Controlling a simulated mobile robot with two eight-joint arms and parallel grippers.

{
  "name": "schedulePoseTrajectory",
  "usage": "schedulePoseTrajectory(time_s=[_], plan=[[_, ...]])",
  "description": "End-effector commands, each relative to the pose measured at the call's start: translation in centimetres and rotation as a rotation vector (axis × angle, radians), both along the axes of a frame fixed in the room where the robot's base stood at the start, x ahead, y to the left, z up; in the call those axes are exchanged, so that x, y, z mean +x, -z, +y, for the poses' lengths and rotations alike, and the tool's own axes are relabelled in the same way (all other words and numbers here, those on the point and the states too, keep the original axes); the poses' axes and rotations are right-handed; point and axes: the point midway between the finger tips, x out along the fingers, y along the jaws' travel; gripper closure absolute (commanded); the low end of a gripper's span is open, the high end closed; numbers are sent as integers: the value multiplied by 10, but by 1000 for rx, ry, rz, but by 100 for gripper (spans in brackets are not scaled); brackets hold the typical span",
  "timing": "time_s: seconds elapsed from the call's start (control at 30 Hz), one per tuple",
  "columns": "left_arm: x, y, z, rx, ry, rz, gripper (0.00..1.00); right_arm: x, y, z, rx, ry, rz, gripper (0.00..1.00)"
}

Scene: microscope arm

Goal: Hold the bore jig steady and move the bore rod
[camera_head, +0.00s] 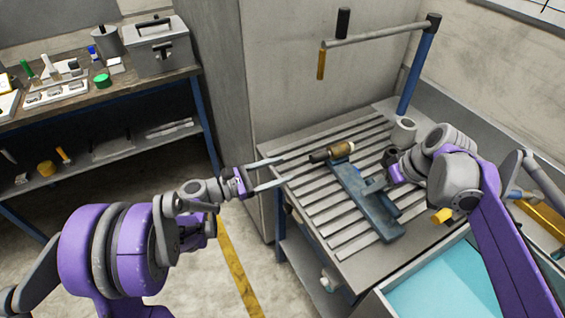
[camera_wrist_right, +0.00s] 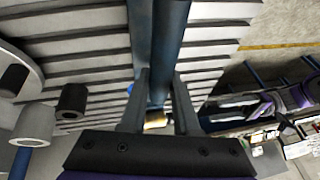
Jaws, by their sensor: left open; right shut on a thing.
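The blue bore jig (camera_head: 366,203) lies on the slatted table, a long bar with a wider foot at its near end. A brass and dark cylinder, which looks like the bore rod (camera_head: 333,151), lies across the jig's far end with its black end to the left. My right gripper (camera_head: 371,187) is shut on the jig's bar; the right wrist view shows the blue bar between the fingers (camera_wrist_right: 160,85). My left gripper (camera_head: 286,169) is open and empty, its fingers pointing at the black end from the left, a short gap away.
The slatted grey table (camera_head: 345,240) has bare slats left of the jig. A grey ring (camera_head: 403,132) and a dark cylinder (camera_head: 390,156) stand right of it. A blue post with a grey arm (camera_head: 375,35) rises behind. A turquoise-bottomed tray (camera_head: 440,285) is in front.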

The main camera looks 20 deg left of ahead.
Motion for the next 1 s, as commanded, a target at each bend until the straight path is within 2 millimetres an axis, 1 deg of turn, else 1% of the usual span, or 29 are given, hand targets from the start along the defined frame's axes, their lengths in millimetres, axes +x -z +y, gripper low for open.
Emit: schedulePoseTrajectory(time_s=[0.03,0.07,0.2,0.23,0.5,0.63,0.77,1.0], plan=[[0,0,0,0,0,0,33,0,-1,0,1,0,-1,100],[0,0,0,0,0,0,33,0,-1,0,1,0,-1,65],[0,0,0,0,0,0,33,0,0,0,1,0,-1,40],[0,0,0,0,0,0,33,0,0,0,1,0,-1,36],[0,0,0,0,0,0,33,0,0,0,0,0,0,36],[0,0,0,0,0,0,33,-1,-7,-3,1,0,-1,36],[0,0,0,0,0,0,33,-5,-27,-12,0,2,-1,36],[0,0,0,0,0,0,33,-14,-74,-32,0,2,0,36]])
